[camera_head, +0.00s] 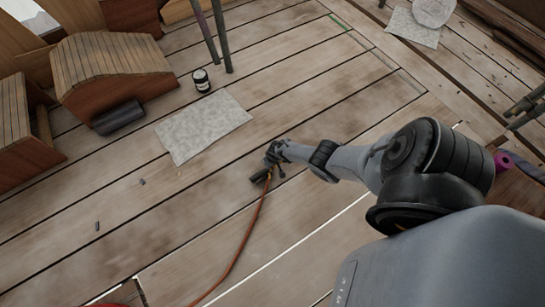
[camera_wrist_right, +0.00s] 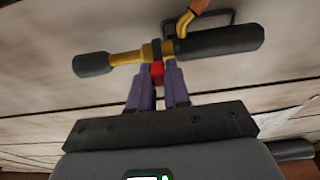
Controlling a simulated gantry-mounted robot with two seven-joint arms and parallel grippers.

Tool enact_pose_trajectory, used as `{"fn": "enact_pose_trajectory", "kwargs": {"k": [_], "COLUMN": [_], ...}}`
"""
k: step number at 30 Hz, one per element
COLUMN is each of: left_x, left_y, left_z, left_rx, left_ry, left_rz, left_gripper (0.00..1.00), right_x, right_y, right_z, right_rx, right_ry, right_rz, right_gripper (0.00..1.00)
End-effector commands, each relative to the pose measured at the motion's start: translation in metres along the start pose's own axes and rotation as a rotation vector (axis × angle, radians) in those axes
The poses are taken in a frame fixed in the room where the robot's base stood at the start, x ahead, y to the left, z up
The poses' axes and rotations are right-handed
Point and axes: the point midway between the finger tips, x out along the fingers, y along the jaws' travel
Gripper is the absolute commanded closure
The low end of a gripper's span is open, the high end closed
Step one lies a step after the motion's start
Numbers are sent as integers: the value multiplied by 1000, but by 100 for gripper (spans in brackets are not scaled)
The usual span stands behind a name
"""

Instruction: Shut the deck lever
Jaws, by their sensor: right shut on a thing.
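In the right wrist view, a hose fitting (camera_wrist_right: 125,57) has a brass-coloured body, a thick black grip on the right and a black cylinder on the left end. A small red piece (camera_wrist_right: 157,72) on it sits between the dark purple fingers of my right gripper (camera_wrist_right: 158,82), which is shut on it. An orange hose (camera_head: 245,235) runs from the fitting across the deck in the head view. There my right gripper (camera_head: 272,157) is low over the planks, and the fitting is small and partly covered. Which part is the deck lever, I cannot tell. My left gripper is not in view.
The plank deck (camera_head: 330,80) is mostly clear around the gripper. A grey sheet (camera_head: 205,128) lies to the left, with a dark can (camera_head: 201,80) behind it. A black cylinder (camera_head: 119,118) lies beside a curved wooden block (camera_head: 110,70). A magenta roll (camera_head: 503,161) is at right.

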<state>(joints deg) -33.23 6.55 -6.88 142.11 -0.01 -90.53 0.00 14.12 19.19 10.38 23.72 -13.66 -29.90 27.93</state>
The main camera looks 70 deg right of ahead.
Motion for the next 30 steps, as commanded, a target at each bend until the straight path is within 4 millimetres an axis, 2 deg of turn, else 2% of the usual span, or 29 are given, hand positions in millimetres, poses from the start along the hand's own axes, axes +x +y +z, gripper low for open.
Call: {"fn": "enact_pose_trajectory", "kwargs": {"k": [16, 17, 21, 30], "left_x": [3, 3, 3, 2], "left_y": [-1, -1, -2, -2], "left_z": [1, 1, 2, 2], "left_rx": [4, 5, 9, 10], "left_ry": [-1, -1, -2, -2], "left_rz": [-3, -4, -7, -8], "left_gripper": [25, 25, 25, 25], "right_x": [1, 1, 1, 0], "right_y": [0, 0, 0, 0], "right_z": [-1, -1, -1, -2], "right_rx": [0, 0, 0, 0], "right_ry": [-35, -35, -35, -34], "right_rz": [1, 1, 1, 1], "right_gripper": [100, 82, 62, 62]}}
